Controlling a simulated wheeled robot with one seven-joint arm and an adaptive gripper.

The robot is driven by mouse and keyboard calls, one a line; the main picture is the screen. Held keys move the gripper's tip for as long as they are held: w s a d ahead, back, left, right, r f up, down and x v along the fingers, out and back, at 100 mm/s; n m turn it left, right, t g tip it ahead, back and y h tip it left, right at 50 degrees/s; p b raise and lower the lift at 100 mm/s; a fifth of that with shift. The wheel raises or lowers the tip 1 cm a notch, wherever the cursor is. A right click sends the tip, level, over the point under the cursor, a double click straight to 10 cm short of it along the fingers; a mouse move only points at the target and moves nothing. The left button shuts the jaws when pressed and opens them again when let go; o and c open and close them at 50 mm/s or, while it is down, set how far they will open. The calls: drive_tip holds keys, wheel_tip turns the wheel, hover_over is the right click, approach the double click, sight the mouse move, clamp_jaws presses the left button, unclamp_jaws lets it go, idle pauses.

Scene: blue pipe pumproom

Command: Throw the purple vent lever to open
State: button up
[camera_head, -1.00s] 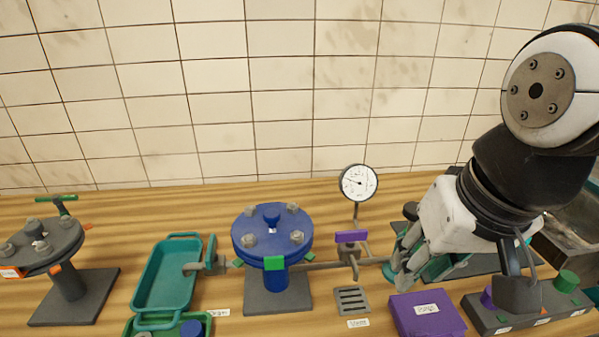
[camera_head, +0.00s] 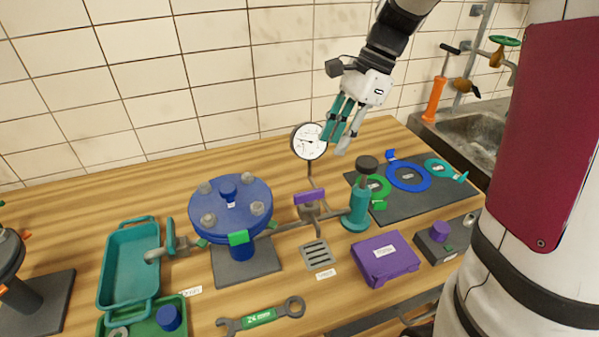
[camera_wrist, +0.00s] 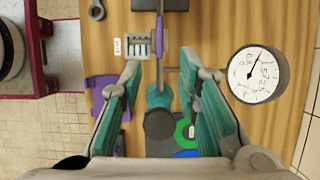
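The purple vent lever (camera_head: 310,197) sits on a small grey valve on the pipe, between the blue flanged vessel (camera_head: 230,215) and the teal hand pump (camera_head: 357,208). In the wrist view the purple lever (camera_wrist: 161,38) shows at the top middle, beyond the fingertips. My gripper (camera_head: 338,133) is above and behind the lever, a little to its right, near the gauge (camera_head: 309,141). Its teal fingers (camera_wrist: 168,75) are spread apart with nothing between them, so it is open and empty. The vent grate (camera_head: 317,254) lies on the bench in front of the lever.
A purple box (camera_head: 386,258) stands right of the grate. A wrench (camera_head: 262,316) lies in front. Gasket rings (camera_head: 408,177) lie on a dark mat at the right. The gauge stands close behind the lever.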

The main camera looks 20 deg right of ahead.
sight(311, 191)
drive_tip(key=x, duration=1.3)
drive_tip(key=shift+f, duration=0.25)
clamp_jaws()
